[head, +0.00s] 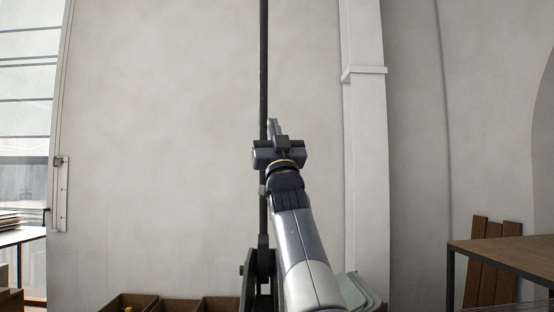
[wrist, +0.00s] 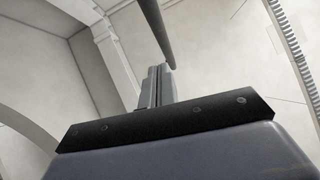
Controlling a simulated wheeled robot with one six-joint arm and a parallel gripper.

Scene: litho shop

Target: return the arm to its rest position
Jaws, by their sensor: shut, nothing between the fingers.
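My arm rises from the bottom middle of the head view, and my gripper (head: 273,126) is at its upper end, pointing up. The fingers are together with nothing between them. In the wrist view my gripper (wrist: 158,82) also shows shut and empty, pointing toward the upper wall and ceiling. A dark vertical pole (head: 263,60) stands right behind the gripper in the head view. The pole (wrist: 158,30) also passes close by the fingertips in the wrist view; I cannot tell the gap.
Open wooden boxes (head: 175,304) sit at the bottom left. A table (head: 505,250) stands at the right with brown boards (head: 480,285) leaning behind it. Another table (head: 20,237) with stacked sheets is at the far left by a window. A white pillar (head: 362,130) stands against the plain wall.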

